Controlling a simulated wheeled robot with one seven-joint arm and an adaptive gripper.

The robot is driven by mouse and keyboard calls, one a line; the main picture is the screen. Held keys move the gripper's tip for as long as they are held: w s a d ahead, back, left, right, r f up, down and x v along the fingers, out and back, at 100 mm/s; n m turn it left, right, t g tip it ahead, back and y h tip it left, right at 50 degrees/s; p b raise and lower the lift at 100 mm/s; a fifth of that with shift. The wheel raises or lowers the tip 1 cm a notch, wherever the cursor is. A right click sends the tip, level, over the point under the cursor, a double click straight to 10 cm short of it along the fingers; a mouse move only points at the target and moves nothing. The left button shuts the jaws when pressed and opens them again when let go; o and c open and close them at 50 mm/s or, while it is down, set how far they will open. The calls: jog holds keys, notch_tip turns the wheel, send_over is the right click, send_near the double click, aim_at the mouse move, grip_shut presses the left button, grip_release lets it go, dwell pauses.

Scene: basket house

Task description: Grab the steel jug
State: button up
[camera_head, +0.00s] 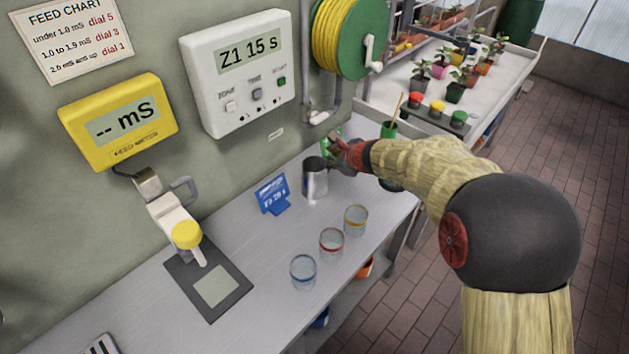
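The steel jug (315,180) stands upright on the grey bench, right of a blue sign and below the hose reel. My gripper (336,156) is at the jug's upper right side, reaching in from the right. In the picture it overlaps the jug's edge near the rim. I cannot tell whether it touches the jug. Any handle on the jug's right side is hidden by the gripper.
Three glasses with blue (303,271), red (331,243) and yellow (355,219) bands stand near the bench's front edge. A blue sign (271,194) stands left of the jug. A meter probe (187,236) with a dark pad (180,268) is further left. A plant bench (395,75) is behind.

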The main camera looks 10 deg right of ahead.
jog(key=shift+c, duration=0.7)
grip_shut()
jog(key=shift+r, duration=0.1)
